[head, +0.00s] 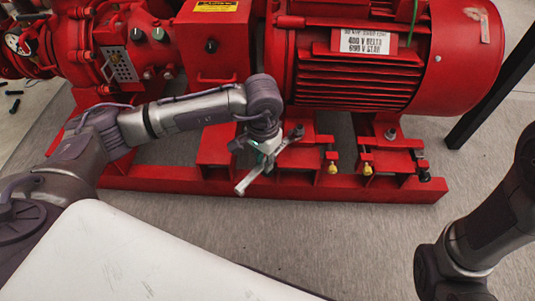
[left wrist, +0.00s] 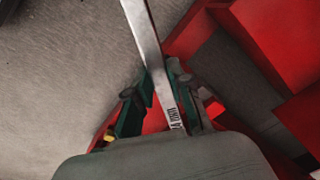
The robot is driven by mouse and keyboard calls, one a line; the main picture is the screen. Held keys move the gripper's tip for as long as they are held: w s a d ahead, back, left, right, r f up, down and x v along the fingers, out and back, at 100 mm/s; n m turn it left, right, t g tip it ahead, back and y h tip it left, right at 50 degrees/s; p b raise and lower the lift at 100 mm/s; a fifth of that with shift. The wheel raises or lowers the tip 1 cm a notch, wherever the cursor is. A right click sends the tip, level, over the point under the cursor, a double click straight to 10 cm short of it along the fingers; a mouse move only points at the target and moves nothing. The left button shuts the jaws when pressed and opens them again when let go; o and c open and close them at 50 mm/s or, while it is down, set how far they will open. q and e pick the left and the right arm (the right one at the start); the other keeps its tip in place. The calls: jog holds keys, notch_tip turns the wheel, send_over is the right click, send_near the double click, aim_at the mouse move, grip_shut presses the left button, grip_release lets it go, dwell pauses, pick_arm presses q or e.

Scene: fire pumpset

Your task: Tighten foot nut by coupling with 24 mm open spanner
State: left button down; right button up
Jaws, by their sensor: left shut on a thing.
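My left gripper (head: 263,161) is shut on a grey metal spanner (head: 243,186) in front of the red motor (head: 385,60). The spanner slants from lower left to upper right, its upper end near the motor's foot on the coupling side. In the left wrist view the spanner's flat shank (left wrist: 143,32) runs up out of the picture between the green-padded fingers (left wrist: 158,100). I cannot make out the foot nut by the coupling, nor tell whether the spanner is around it. My right gripper is out of view; only part of that arm shows at the right.
The red base frame (head: 330,187) runs along the front, with yellow-tipped bolts (head: 367,169) to the right of my gripper. Another foot bolt (head: 390,133) stands further right. A red pump (head: 85,45) is at the left. The grey floor (head: 330,240) in front is clear.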

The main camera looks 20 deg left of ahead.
aim_at(255, 172)
pick_arm(q)
jog(key=shift+s+a+p, duration=0.15)
jog(key=shift+s+a, duration=0.1)
jog(key=shift+s, duration=0.6)
jog(key=shift+s+a+p, duration=0.15)
jog(key=shift+s+a, duration=0.1)
jog(key=shift+s, duration=0.55)
jog(key=shift+r, duration=0.15)
